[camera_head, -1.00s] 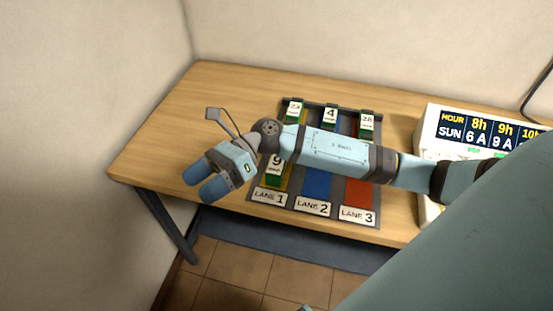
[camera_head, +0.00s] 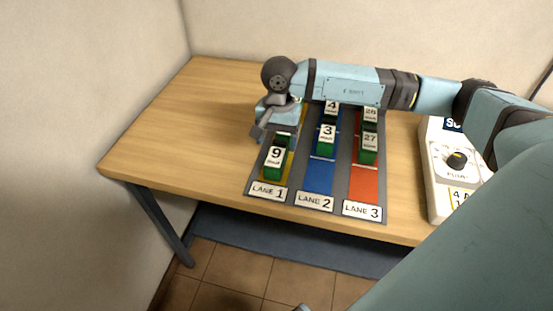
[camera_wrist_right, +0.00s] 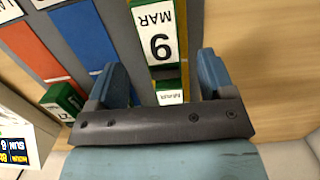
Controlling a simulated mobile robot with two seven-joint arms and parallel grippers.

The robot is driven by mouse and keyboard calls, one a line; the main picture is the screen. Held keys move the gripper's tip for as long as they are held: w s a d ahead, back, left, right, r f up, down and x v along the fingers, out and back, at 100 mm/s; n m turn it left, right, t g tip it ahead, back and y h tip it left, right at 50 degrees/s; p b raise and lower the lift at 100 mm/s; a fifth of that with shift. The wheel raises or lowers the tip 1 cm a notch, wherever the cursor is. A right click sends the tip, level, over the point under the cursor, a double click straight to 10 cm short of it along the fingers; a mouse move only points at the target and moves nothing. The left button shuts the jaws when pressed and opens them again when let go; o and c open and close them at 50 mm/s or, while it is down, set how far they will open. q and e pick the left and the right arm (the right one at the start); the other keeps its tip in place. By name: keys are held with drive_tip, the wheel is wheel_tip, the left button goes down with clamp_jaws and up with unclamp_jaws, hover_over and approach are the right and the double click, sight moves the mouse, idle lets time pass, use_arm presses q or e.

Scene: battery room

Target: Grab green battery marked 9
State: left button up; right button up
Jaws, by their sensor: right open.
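The green battery marked 9 (camera_head: 274,161) stands at the front of lane 1, by the LANE 1 label. In the right wrist view its white label reads 9 MAR, upside down (camera_wrist_right: 160,32). My right gripper (camera_head: 278,130) is over lane 1, just behind the battery; the arm and wrist hide part of the lane's back. In the right wrist view my right gripper (camera_wrist_right: 158,82) is open, with one blue finger on either side of the lane and the battery ahead between them. Its fingers do not visibly touch the battery. My left gripper is not in view.
Lane 2 holds batteries marked 3 (camera_head: 326,139) and 4 (camera_head: 331,108). Lane 3 holds 27 (camera_head: 369,147) and 28 (camera_head: 370,115). A white device with a dial (camera_head: 455,161) stands at right. The table's left side (camera_head: 165,135) is clear.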

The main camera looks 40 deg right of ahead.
sight(276, 153)
drive_tip(key=shift+s+a+f+p, duration=0.15)
drive_tip(key=shift+a+f, duration=0.05)
drive_tip(key=shift+f, duration=1.55)
drive_tip(key=shift+s+a+f+p, duration=0.1)
drive_tip(key=shift+a+f+p, duration=0.05)
drive_tip(key=shift+f, duration=1.55)
drive_tip(key=shift+r, duration=0.1)
drive_tip(key=c, duration=1.4)
